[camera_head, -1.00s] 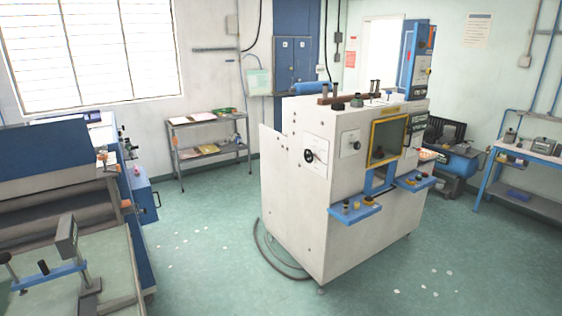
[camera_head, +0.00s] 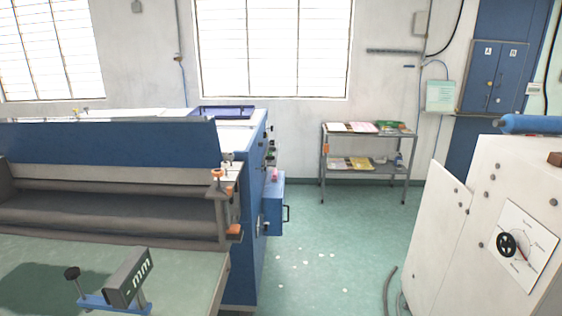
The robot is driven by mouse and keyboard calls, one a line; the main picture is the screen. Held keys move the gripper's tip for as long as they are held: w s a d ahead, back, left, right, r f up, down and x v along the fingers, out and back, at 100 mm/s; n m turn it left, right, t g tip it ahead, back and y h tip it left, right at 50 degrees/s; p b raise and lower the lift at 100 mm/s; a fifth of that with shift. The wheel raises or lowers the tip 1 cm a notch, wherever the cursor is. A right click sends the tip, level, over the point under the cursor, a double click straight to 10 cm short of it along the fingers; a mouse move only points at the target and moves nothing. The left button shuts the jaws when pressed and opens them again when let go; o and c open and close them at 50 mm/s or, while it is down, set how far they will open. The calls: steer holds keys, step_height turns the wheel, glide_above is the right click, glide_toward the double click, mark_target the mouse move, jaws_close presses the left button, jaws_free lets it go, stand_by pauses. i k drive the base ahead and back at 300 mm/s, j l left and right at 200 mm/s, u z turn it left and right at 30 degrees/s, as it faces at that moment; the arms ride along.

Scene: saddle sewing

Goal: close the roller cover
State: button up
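A large machine with grey rollers (camera_head: 110,207) fills the left of the view. A long blue panel (camera_head: 110,146), which looks like the roller cover, stands above and behind the rollers. The rollers are exposed beneath it. Orange-topped fittings (camera_head: 217,174) sit at the right end of the rollers. A green feed table (camera_head: 190,262) lies in front of them. My gripper is not in view.
A digital gauge marked "mm" (camera_head: 128,277) on a blue bar stands on the feed table. A blue box (camera_head: 273,203) with a handle juts from the machine's right side. A white machine (camera_head: 480,235) stands at right.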

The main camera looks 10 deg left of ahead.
mark_target(181, 142)
steer(key=i+u, duration=0.2)
steer(key=i, duration=0.5)
steer(key=i+u, duration=0.2)
steer(key=i, duration=0.45)
steer(key=i+l+u, duration=0.2)
steer(key=i, duration=0.5)
steer(key=i+l+u, duration=0.15)
steer(key=i+u, duration=0.3)
steer(key=i+l+u, duration=0.2)
steer(key=u, duration=0.2)
steer(key=i+l+u, duration=0.25)
steer(key=l+u, duration=0.2)
steer(key=i+l+u, duration=0.2)
steer(key=l+u, duration=0.2)
steer(key=i+l+u, duration=0.1)
steer(key=l+u, duration=0.7)
steer(key=l, duration=0.35)
steer(key=l+u, duration=0.4)
steer(key=l, duration=0.3)
steer(key=l+u, duration=0.35)
steer(key=l, duration=0.35)
steer(key=k, duration=0.05)
